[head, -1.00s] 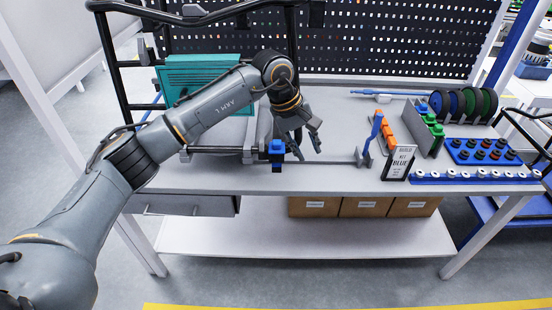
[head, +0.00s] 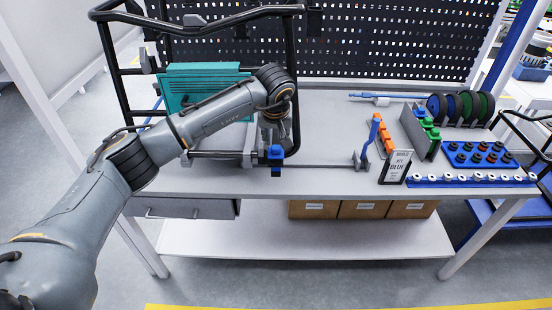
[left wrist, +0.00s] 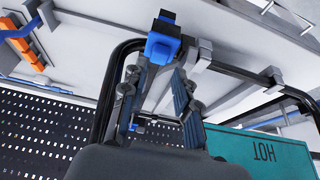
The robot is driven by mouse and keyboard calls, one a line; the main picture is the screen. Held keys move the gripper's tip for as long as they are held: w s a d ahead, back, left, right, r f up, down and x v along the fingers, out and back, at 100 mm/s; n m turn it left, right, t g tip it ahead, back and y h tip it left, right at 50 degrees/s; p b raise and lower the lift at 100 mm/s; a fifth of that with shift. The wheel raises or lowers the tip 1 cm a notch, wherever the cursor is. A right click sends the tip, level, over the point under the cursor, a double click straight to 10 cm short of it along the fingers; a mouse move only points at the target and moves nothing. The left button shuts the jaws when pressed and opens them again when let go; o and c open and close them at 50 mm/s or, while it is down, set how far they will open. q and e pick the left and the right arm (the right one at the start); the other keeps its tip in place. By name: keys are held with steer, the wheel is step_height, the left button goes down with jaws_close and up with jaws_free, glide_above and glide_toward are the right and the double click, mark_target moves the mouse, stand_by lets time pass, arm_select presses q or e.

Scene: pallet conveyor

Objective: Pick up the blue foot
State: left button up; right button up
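A blue foot (head: 275,153) sits at the front end of a black frame near the front edge of the workbench. In the left wrist view the blue foot (left wrist: 163,46) shows just beyond my fingertips, roughly centred between them. My left gripper (head: 273,137) is right behind and above it in the head view. Its two fingers stand apart in the left wrist view (left wrist: 162,68), with a gap between them. I cannot tell whether the tips touch the foot. My right gripper is not in view.
A teal box (head: 200,84) stands behind my left arm. Right of the foot are a blue upright handle (head: 370,136), orange blocks (head: 385,138), green blocks (head: 429,128), a sign reading BLUE (head: 396,166) and a blue strip of white parts (head: 470,179). The bench between is mostly clear.

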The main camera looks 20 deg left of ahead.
mark_target(276, 147)
arm_select(q)
steer(key=p+x, duration=0.1)
steer(key=x, duration=0.3)
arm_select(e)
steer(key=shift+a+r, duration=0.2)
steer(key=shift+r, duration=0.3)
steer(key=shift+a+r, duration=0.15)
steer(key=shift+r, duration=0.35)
arm_select(q)
jaws_close()
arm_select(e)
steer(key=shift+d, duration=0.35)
arm_select(q)
steer(key=shift+r, duration=0.6)
step_height(276, 147, up, 11)
steer(key=b, duration=0.4)
steer(key=s+d+b, duration=0.2)
steer(key=s, duration=0.6)
steer(key=s+d+b, duration=0.3)
steer(key=s, duration=0.6)
steer(key=shift+s+f, duration=0.15)
steer(key=shift+s, duration=0.05)
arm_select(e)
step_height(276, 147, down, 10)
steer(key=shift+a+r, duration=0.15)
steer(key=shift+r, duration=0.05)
